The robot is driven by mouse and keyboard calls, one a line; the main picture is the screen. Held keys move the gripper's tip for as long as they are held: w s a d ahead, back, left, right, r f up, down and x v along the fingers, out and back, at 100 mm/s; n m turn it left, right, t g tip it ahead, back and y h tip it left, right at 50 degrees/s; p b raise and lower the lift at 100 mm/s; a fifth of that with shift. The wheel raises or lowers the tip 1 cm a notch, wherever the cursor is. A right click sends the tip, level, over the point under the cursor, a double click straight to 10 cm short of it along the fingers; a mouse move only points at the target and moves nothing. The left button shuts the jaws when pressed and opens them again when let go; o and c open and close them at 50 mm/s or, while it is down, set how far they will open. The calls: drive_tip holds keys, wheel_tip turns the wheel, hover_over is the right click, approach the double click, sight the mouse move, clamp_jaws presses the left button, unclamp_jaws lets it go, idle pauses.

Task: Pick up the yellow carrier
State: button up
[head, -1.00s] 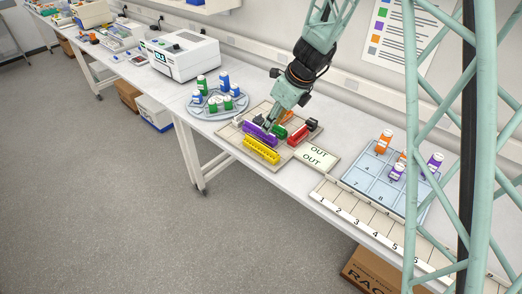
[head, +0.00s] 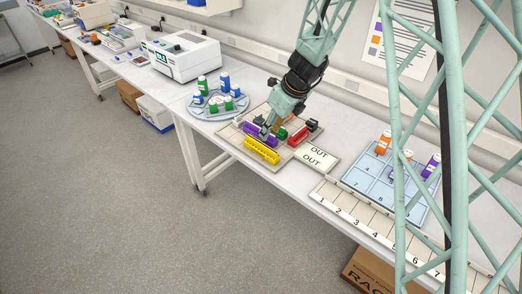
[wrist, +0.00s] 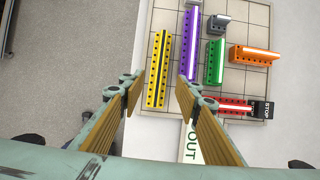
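The yellow carrier (head: 262,152), a long block with a row of dark holes, lies on the front edge side of a beige gridded board (head: 228,131). In the wrist view the yellow carrier (wrist: 157,72) appears in the gap between my fingertips, beyond them. My gripper (head: 267,132) is open and empty, with its two fingers (wrist: 160,85) wide apart over the board. The purple carrier (wrist: 190,45) lies beside the yellow one, close to my right fingertip in the picture. The fingers partly hide the purple carrier (head: 258,133) in the head view.
Green (wrist: 215,62), orange (wrist: 255,55) and red (wrist: 230,104) carriers lie on the same board, the red one ending at a black STOP block. An OUT plate (head: 318,156) adjoins the board. A round bottle rack (head: 213,115) stands to the left, a blue numbered tray (head: 375,175) to the right.

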sight(262, 143)
drive_tip(key=shift+b+x, duration=0.75)
drive_tip(key=shift+x, duration=2.7)
drive_tip(key=shift+f, duration=0.1)
drive_tip(key=shift+b+x, duration=0.6)
drive_tip(key=shift+x, duration=1.95)
drive_tip(key=shift+a, duration=0.1)
drive_tip(key=shift+c, duration=0.6)
drive_tip(key=c, duration=0.6)
